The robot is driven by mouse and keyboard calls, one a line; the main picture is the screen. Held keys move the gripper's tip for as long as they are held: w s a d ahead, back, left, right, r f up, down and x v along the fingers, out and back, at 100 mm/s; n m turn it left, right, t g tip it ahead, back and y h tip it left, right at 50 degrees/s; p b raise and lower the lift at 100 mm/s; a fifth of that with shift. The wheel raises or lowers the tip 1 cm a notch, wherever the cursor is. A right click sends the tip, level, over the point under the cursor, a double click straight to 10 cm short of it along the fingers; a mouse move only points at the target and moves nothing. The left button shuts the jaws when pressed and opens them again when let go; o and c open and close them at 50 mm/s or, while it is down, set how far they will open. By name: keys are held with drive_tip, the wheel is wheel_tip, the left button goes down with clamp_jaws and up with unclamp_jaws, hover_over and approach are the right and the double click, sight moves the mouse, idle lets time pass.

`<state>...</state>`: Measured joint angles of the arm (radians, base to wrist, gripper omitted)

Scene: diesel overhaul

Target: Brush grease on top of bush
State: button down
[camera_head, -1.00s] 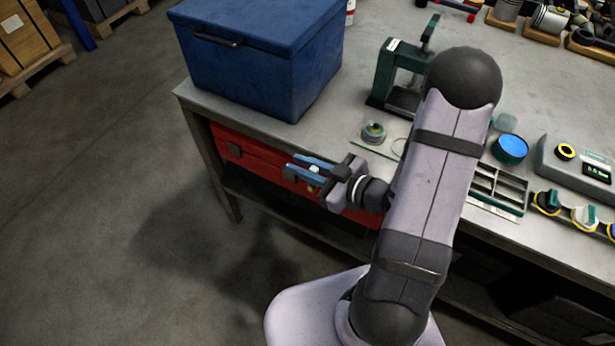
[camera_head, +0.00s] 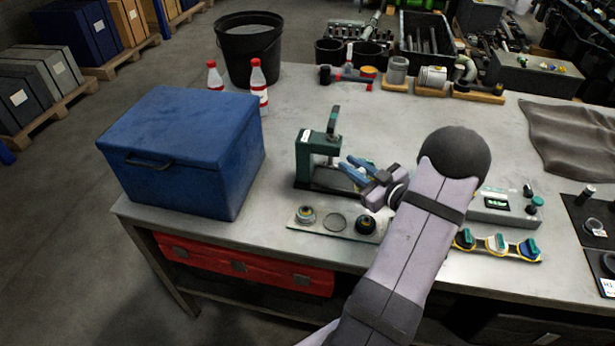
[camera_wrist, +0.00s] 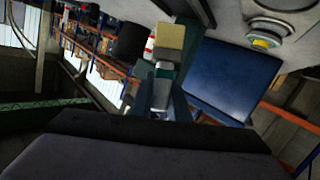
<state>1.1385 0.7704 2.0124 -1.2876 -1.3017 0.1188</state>
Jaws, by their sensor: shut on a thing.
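My gripper (camera_head: 352,172) is in front of the green press (camera_head: 318,152), above the bench. In the wrist view its fingers (camera_wrist: 160,95) are shut on a brush (camera_wrist: 171,40) with a pale yellowish block-shaped head. A small pale plate (camera_head: 291,222) lies at the bench's front edge, below the gripper in the picture. On it sit a round metal part with a yellowish centre (camera_head: 305,215), a thin ring (camera_head: 335,222) and a dark round part (camera_head: 366,225). I cannot tell which of these is the bush. The brush appears apart from them. No grease is clearly visible.
A blue box (camera_head: 185,150) stands on the bench at left, bottles (camera_head: 259,88) and a black bucket (camera_head: 249,50) behind it. A grey device (camera_head: 490,208) and several coloured round parts (camera_head: 497,244) are at right. The bench behind the press has clear room.

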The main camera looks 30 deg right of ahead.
drive_tip(key=s+d+r+m+h+p, duration=0.1)
drive_tip(key=s+d+m+h, duration=0.1)
drive_tip(key=s+d, duration=0.3)
drive_tip(key=s+d+r+m+h+p, duration=0.1)
drive_tip(key=s+d+h, duration=0.4)
drive_tip(key=d, duration=0.8)
drive_tip(key=shift+s+r+m+p, duration=0.15)
drive_tip(key=shift+r+m+p, duration=0.3)
drive_tip(key=shift+r, duration=0.2)
drive_tip(key=shift+f, duration=0.1)
drive_tip(key=shift+f+b, duration=2)
drive_tip(key=shift+f, duration=0.9)
drive_tip(key=shift+f+b, duration=0.5)
drive_tip(key=shift+f, duration=0.05)
drive_tip(key=shift+r, duration=0.1)
wheel_tip(320, 180, up, 7)
drive_tip(key=p, duration=0.4)
drive_tip(key=shift+p, duration=0.4)
